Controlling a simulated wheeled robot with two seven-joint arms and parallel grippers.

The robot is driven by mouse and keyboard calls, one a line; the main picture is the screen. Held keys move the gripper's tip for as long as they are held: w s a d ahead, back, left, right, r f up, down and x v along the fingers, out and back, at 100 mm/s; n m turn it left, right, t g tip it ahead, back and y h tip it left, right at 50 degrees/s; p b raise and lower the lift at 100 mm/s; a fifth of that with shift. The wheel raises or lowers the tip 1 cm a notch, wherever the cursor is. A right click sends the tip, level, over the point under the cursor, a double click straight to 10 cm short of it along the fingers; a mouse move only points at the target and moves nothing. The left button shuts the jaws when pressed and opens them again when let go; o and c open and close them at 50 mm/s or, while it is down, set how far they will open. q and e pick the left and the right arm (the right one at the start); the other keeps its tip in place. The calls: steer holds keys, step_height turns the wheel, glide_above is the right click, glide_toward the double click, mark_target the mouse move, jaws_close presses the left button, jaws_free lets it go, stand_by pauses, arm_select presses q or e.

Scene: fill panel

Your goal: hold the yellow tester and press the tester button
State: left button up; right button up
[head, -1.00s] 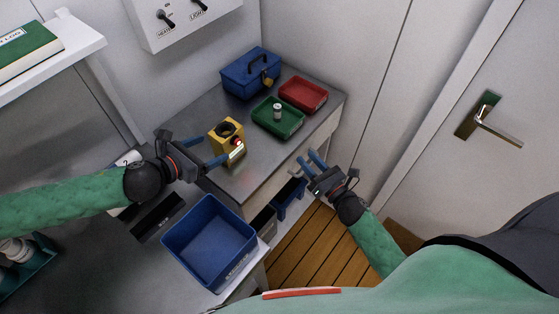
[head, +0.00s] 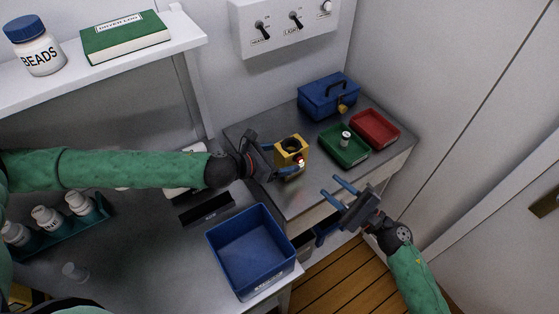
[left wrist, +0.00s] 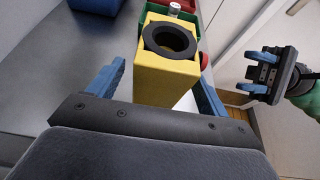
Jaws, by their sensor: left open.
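The yellow tester (head: 294,151) stands upright on the grey counter, with a black ring on top and a red button (head: 300,162) on its side. In the left wrist view the tester (left wrist: 165,82) is between the two blue fingers, and the red button (left wrist: 204,61) shows at its right. My left gripper (head: 278,161) is open around the tester, with a gap beside the left finger. My right gripper (head: 336,184) is open and empty, off the counter's front edge, to the right of and nearer than the tester. It also shows in the left wrist view (left wrist: 263,74).
Behind and right of the tester are a green tray (head: 357,158) holding a small white-topped item, a red tray (head: 376,125) and a blue padlocked box (head: 322,101). A blue bin (head: 213,250) stands in front. A switch panel (head: 285,37) hangs above.

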mark_target(291, 156)
arm_select(q)
steer(key=shift+x, duration=1.8)
steer(key=c, duration=1)
steer(key=shift+c, duration=1.1)
arm_select(e)
steer(key=shift+c, duration=0.7)
jaws_close()
